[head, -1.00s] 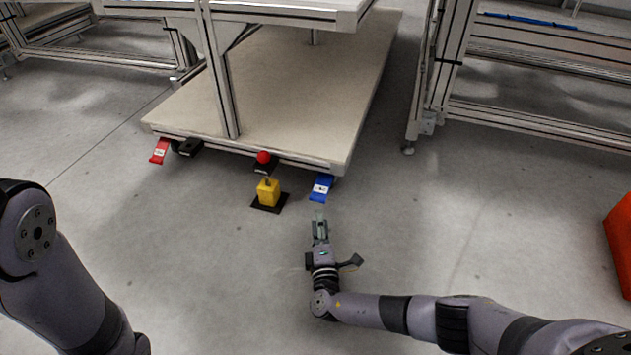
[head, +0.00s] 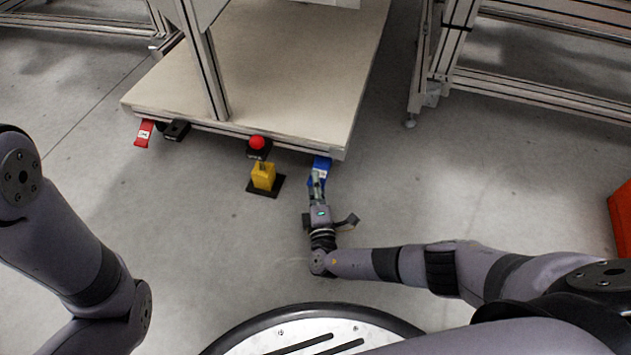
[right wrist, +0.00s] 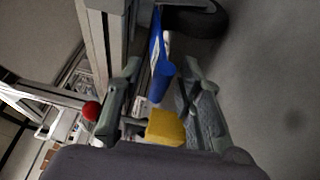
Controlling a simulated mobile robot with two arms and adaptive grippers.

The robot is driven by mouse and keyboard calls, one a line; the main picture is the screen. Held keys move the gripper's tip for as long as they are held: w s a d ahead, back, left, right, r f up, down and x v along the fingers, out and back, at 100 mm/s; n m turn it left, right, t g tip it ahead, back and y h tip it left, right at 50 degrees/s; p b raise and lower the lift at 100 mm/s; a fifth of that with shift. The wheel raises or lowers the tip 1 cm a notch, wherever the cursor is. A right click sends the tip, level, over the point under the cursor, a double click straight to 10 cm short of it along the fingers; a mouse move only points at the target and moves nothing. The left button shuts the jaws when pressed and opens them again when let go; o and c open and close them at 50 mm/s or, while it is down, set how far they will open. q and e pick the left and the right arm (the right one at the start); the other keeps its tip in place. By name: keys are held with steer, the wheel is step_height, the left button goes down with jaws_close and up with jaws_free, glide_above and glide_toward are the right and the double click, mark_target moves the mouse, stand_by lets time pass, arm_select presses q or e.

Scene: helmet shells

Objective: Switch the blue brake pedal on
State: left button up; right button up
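The blue brake pedal (head: 321,163) hangs at the front right corner of the cart's platform, low over the floor. My right gripper (head: 317,176) is at the pedal's front and covers part of it in the head view. In the right wrist view the blue pedal (right wrist: 161,83) shows edge-on between the two spread fingers of my right gripper (right wrist: 162,68). The fingers are apart, with gaps beside the pedal; contact cannot be told. My left arm shows at the left of the head view, but its gripper is out of the picture.
A red pedal (head: 144,133) hangs at the platform's (head: 275,75) left corner. A red knob (head: 257,142) and a yellow block on a black base (head: 263,177) are left of my right gripper. An orange-red object (head: 621,220) stands far right.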

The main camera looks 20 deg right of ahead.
jaws_close()
stand_by(0.7)
